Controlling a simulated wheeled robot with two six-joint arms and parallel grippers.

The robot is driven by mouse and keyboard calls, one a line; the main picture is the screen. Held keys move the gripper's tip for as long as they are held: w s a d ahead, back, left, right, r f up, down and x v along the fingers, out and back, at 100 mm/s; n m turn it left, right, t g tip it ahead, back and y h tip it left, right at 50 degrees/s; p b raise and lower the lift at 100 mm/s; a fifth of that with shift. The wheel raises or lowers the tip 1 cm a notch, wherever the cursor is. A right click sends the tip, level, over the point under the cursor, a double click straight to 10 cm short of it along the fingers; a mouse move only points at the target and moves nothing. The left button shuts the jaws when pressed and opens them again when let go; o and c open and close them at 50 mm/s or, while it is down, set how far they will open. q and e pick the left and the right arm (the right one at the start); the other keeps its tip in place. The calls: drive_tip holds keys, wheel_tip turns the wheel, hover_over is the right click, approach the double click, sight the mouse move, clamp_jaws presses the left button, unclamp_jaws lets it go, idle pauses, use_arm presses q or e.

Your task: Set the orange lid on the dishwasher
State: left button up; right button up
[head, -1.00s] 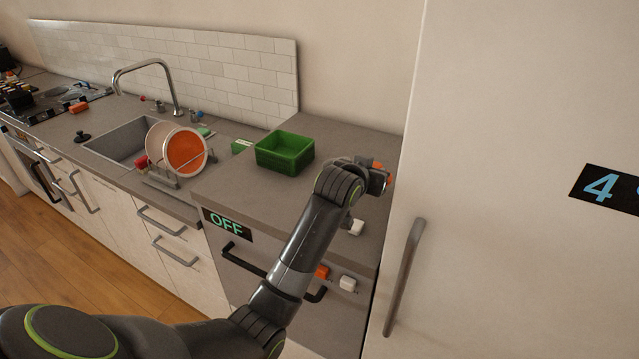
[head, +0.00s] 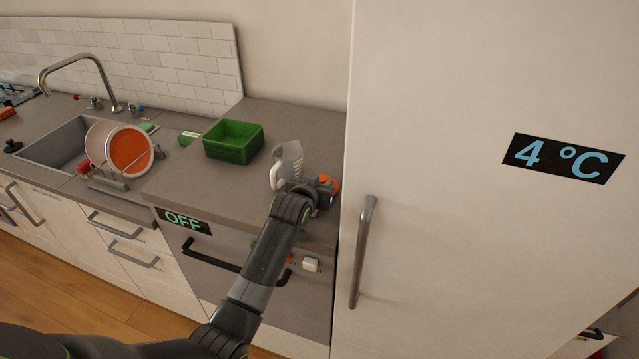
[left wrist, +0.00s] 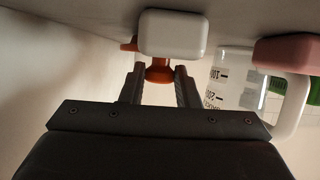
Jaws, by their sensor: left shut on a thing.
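The orange lid (head: 331,183) shows at my left gripper (head: 322,196), over the right end of the counter close to the fridge. In the left wrist view an orange knob-like part of the lid (left wrist: 158,73) sits between the two fingers of my left gripper (left wrist: 160,88), which is shut on it. A white block (left wrist: 172,35) hides part of the lid there. The dishwasher (head: 222,262) has an OFF display and a dark handle, below the counter. I cannot tell whether the lid touches the counter. My right gripper is out of view.
A clear measuring jug (head: 287,163) stands just left of the gripper. A green bin (head: 233,141) is farther back left. The tall fridge (head: 440,90) closes off the right side. Plates in a rack (head: 128,150) stand by the sink. Counter in front of the bin is bare.

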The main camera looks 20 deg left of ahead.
use_arm(q)
drive_tip(key=shift+s+f, duration=0.25)
drive_tip(key=shift+f, duration=0.45)
drive_tip(key=o, duration=1)
drive_tip(key=shift+f+b, duration=0.15)
drive_tip(key=shift+b, duration=0.15)
drive_tip(key=shift+c, duration=0.2)
drive_tip(key=shift+w+r+p, duration=0.1)
drive_tip(key=shift+r+p, duration=0.3)
drive_tip(key=shift+r, duration=0.35)
drive_tip(key=shift+s+f, duration=0.15)
drive_tip(key=shift+s, duration=0.15)
drive_tip(key=v, duration=0.3)
drive_tip(key=b+v, duration=0.1)
drive_tip(key=v, duration=0.3)
drive_tip(key=b+v, duration=0.1)
drive_tip(key=v, duration=0.2)
drive_tip(key=shift+a+r, duration=0.1)
drive_tip(key=shift+r, duration=0.4)
drive_tip(key=shift+s+r, duration=0.2)
drive_tip(key=shift+s, duration=0.2)
